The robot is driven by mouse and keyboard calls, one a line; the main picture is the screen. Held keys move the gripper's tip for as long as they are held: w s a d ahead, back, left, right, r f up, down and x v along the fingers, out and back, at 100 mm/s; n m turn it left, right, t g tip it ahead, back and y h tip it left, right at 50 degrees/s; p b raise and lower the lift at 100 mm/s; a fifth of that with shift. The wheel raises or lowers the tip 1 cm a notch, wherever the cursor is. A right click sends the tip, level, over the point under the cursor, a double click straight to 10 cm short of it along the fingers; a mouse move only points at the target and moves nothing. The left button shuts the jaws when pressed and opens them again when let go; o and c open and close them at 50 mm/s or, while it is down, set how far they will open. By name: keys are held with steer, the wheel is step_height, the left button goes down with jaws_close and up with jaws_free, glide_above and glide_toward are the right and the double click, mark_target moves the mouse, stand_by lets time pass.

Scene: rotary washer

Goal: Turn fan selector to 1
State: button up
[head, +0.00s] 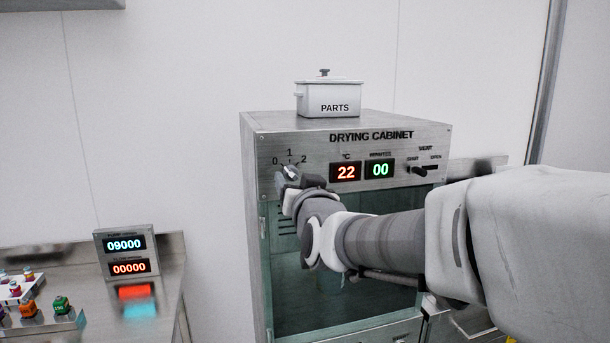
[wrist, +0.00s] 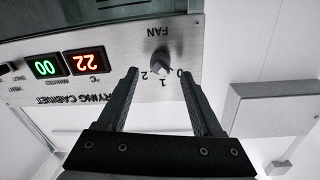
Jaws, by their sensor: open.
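In the wrist view the panel appears upside down, with marks 0, 1 and 2 beside the knob. The knob also shows at the panel's left in the head view (head: 291,171), partly hidden by my gripper. Its exact pointing is too small to tell. My gripper (wrist: 160,75) is open and empty, its two fingertips on either side of the knob in the picture. I cannot tell whether they touch it.
A white PARTS box (head: 330,98) stands on the cabinet. A metal bench (head: 170,270) with a counter display (head: 127,254) is at the left.

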mark_target(292, 174)
steer(key=shift+x, duration=1.45)
jaws_close()
